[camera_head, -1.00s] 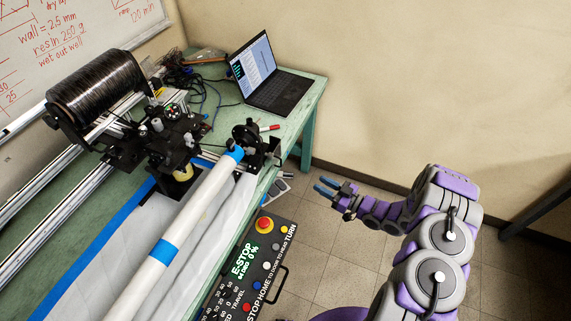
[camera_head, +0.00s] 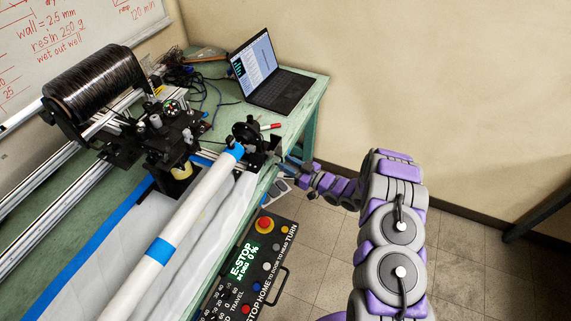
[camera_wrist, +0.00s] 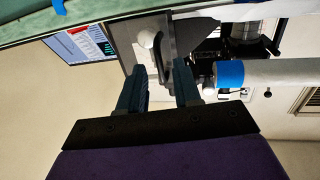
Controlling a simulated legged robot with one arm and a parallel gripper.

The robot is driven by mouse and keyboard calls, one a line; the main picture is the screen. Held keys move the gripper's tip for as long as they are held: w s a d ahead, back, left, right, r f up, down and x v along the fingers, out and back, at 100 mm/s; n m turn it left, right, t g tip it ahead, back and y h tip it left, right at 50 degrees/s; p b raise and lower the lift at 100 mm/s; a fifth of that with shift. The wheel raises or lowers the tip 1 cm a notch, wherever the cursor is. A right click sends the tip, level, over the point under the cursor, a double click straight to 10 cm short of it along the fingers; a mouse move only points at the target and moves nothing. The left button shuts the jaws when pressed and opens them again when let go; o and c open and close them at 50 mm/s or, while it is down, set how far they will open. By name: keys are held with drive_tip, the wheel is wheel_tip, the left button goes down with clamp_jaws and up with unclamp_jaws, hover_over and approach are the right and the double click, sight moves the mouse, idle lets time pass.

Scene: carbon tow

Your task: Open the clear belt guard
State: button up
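My gripper (camera_head: 288,162) is at the table's right edge, beside the black end fitting (camera_head: 249,132) of the white tube (camera_head: 178,226). In the wrist view my gripper (camera_wrist: 158,72) is open, with its two blue fingers apart. A grey panel (camera_wrist: 182,32) with a dark curved edge or handle lies just beyond the fingertips, and a pale round knob (camera_wrist: 147,39) shows beside it. I cannot tell for sure whether this panel is the clear belt guard. Contact with it cannot be made out. The fingertips are partly hidden in the head view.
A laptop (camera_head: 272,85) stands open on the green table (camera_head: 306,92). A control box (camera_head: 243,268) with a red E-stop button sits by the table's front edge. A fiber spool (camera_head: 92,85) and carriage are at left. The floor (camera_head: 318,242) right of the table is clear.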

drive_tip(key=shift+w+a, duration=0.4)
drive_tip(key=shift+a, duration=0.2)
drive_tip(key=shift+c, duration=0.3)
clamp_jaws()
idle(0.8)
